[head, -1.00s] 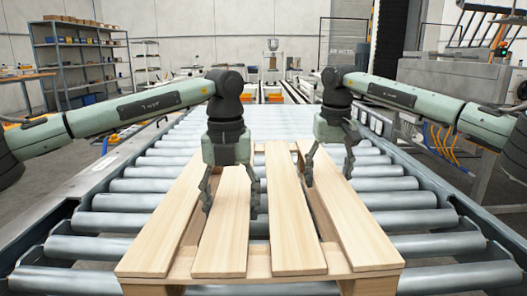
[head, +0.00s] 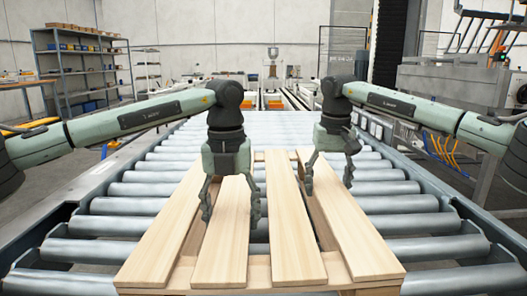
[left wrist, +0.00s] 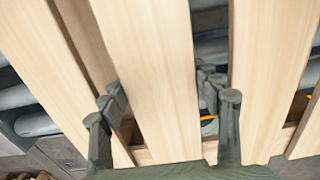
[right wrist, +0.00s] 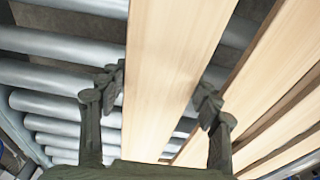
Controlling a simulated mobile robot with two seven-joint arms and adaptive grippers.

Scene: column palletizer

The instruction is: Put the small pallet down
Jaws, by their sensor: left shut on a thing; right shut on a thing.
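The small pallet (head: 290,245) is pale wood with several long slats running away from me and gaps between them. It lies level over the roller conveyor; whether its underside touches the rollers is hidden. My left gripper (head: 230,217) points down and is shut on the second slat from the left, one finger on each side, as the left wrist view shows (left wrist: 150,90). My right gripper (head: 329,186) points down and is shut on the rightmost slat, which lies between its fingers in the right wrist view (right wrist: 165,80).
The roller conveyor (head: 130,205) runs away from me, with bare rollers left, right and beyond the pallet. Metal side rails (head: 70,210) border it. Shelving (head: 85,65) stands at the back left, and a grey machine (head: 445,90) at the right.

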